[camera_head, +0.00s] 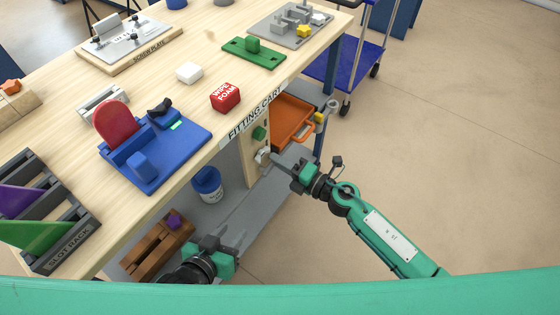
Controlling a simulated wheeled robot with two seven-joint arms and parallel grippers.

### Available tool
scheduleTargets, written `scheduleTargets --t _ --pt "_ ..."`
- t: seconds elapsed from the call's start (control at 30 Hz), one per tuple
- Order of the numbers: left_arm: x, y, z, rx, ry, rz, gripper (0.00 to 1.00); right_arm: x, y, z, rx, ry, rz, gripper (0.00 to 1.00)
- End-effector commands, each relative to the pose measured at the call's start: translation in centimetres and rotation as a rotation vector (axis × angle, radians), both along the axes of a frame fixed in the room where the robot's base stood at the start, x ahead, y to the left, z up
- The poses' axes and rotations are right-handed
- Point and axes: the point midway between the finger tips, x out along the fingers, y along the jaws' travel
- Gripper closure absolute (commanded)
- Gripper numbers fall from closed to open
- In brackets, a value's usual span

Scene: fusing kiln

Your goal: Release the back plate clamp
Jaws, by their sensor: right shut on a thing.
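My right gripper (272,158) reaches in from the right, under the table's front edge. It is shut on a small pale knob-like part (262,155) on the wooden upright panel (251,168) below the FITTING CART label. The fingers hide much of this part, and I cannot tell whether it is the back plate clamp. A green knob (259,133) sits just above it on the same panel. My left gripper (222,243) is low at the front, with its fingers apart and nothing seen between them, away from the panel.
An orange drawer (292,121) stands open right of the panel. A blue-lidded jar (207,184) and a wooden holder (156,247) are under the tabletop. On top are a blue fixture (185,158) with a red disc, a red foam block (225,97) and a slot rack (75,235).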

Motion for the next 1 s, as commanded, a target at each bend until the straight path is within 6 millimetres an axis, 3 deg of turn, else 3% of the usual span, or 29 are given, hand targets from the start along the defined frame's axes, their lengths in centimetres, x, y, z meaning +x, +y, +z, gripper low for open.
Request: scheduleTargets --t 0.43,0.83,0.87,0.9,0.97,1.0 --pt "-1.0 3.2 0.1 0.115 0.202 0.025 0.64 0.0 0.0 -0.7 0.119 0.166 0.001 1.00" --pt "-1.3 3.6 -0.1 0.128 0.224 0.028 0.64 0.0 0.0 -0.9 0.132 0.183 0.000 1.00" --pt "-1.3 3.6 -0.1 0.128 0.224 0.028 0.64 0.0 0.0 -0.9 0.132 0.183 0.000 0.80" --pt "-1.3 3.6 -0.1 0.128 0.224 0.028 0.64 0.0 0.0 -0.9 0.132 0.183 0.000 0.72" --pt "-1.3 3.6 -0.1 0.128 0.223 0.028 0.64 0.0 -0.1 -0.9 0.131 0.183 0.000 0.62" --pt "-1.3 3.6 -0.1 0.128 0.223 0.028 0.64 0.0 -0.1 -0.9 0.131 0.183 0.000 0.62"
